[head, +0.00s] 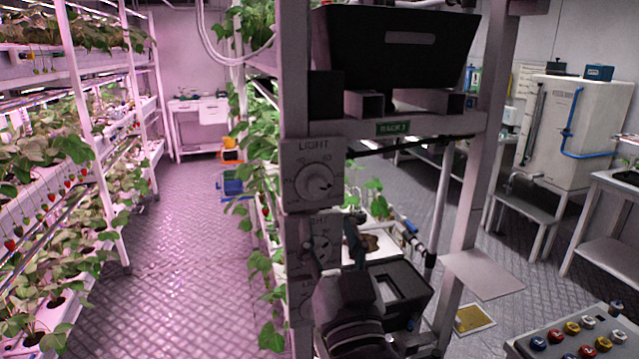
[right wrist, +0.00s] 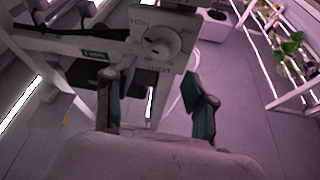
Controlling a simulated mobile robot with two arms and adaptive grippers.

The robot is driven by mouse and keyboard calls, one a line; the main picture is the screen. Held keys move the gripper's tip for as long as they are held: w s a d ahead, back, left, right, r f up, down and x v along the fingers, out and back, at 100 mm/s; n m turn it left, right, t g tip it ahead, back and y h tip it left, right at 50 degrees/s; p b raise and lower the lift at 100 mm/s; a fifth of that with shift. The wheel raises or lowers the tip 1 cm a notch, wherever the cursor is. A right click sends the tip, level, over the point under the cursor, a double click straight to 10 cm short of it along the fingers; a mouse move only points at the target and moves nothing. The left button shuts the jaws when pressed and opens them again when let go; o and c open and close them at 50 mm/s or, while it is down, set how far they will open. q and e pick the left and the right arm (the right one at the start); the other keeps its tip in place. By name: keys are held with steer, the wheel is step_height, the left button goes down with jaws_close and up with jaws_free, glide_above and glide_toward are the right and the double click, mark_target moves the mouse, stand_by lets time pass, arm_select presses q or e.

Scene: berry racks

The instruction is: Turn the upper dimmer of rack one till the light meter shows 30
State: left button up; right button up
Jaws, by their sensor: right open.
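The scale marks are too small to read. No light meter reading is visible. My left gripper is not in view.
A green rack sign (head: 393,128) is on the crossbar, below a black bin (head: 395,50). Strawberry racks (head: 80,90) line the left side. The aisle floor (head: 180,230) is clear. A panel with coloured buttons (head: 570,338) is at the lower right.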

mark_target(319, 189)
steer(key=p+x, duration=0.2)
steer(key=x, duration=0.5)
steer(key=shift+w+r+p, duration=0.1)
steer(key=shift+w+p, duration=0.2)
jaws_close()
